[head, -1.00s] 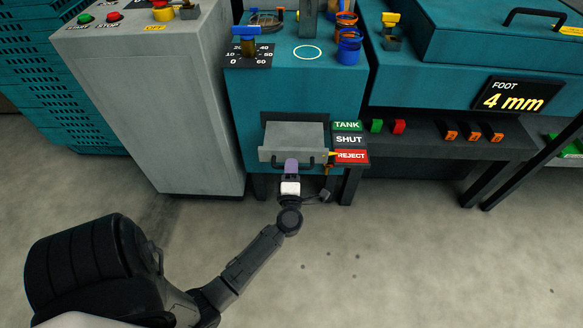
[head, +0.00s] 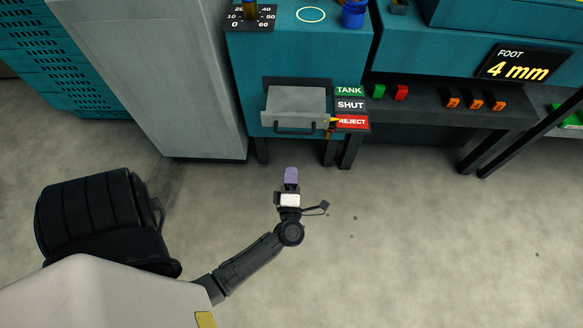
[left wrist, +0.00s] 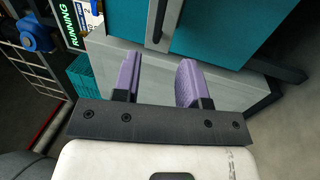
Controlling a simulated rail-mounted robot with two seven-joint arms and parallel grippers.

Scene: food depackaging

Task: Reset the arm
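My left gripper (head: 291,176) is in front of the teal machine in the head view, over the bare floor and apart from the drawer. In the left wrist view its two purple fingers (left wrist: 160,80) stand apart with nothing between them. My right gripper is in neither view. The grey drawer (head: 296,104) sticks out of the teal machine (head: 310,50), with a dark handle (head: 295,129) on its front.
A sign reads TANK, SHUT, REJECT (head: 350,104) beside the drawer. A grey cabinet (head: 160,75) stands to the left. A bench (head: 430,125) with green, red and orange buttons is on the right. The floor (head: 420,240) in front is clear.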

